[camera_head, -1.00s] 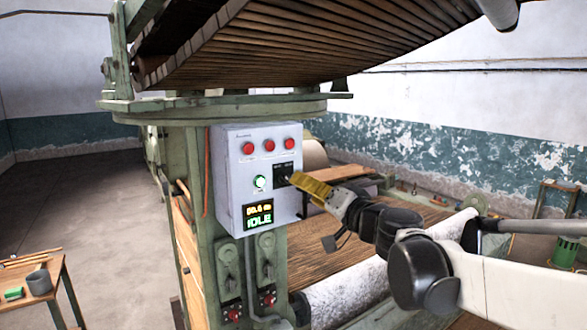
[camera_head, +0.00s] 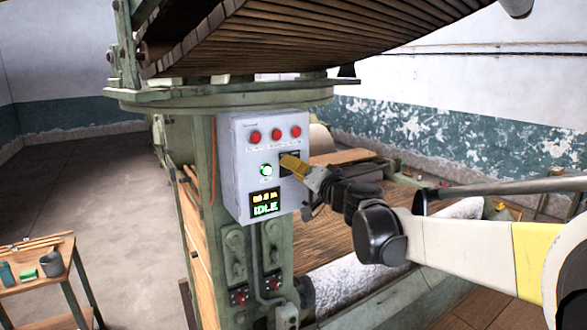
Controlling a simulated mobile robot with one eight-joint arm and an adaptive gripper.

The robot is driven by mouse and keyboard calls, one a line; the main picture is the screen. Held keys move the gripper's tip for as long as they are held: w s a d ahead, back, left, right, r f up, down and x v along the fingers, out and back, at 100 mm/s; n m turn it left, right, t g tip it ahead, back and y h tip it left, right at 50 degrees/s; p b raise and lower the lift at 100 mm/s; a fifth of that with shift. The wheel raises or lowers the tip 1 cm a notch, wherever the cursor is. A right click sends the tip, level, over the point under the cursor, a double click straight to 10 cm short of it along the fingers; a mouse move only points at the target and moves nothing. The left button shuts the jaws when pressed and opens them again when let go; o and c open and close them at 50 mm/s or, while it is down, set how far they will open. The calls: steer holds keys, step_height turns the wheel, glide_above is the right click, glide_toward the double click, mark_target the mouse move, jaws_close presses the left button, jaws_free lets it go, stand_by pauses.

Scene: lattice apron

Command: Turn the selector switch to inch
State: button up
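The control box (camera_head: 240,180) is a light grey panel on a green machine post. It carries a row of three red buttons, a lit green-ringed button (camera_head: 266,170) and a display (camera_head: 265,204) that reads IDLE. The selector switch sits on a dark plate (camera_head: 289,155) at the right of the box, below the red buttons. My gripper (camera_head: 288,163) has yellow fingers and its tips are at this plate, covering the switch. Whether the fingers touch or grasp the knob, and where the knob points, is hidden.
A slatted wooden apron (camera_head: 270,38) hangs above the box. A lower roller (camera_head: 340,285) and wooden slats lie below my arm. A small table (camera_head: 35,262) with a grey cup (camera_head: 52,264) stands at the left. The floor between it and the machine is clear.

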steer(key=shift+c, duration=0.8)
steer(key=shift+m, duration=0.3)
steer(key=shift+c, duration=0.2)
steer(key=m+b, duration=0.2)
steer(key=shift+f+m, duration=0.15)
steer(key=shift+m, duration=0.15)
steer(key=m+b, duration=0.2)
steer(key=m, duration=0.3)
steer(key=m+b, duration=0.2)
steer(key=m, duration=0.2)
steer(key=shift+m, duration=0.4)
steer(key=m+b, duration=0.1)
steer(key=m, duration=0.3)
steer(key=shift+m, duration=0.4)
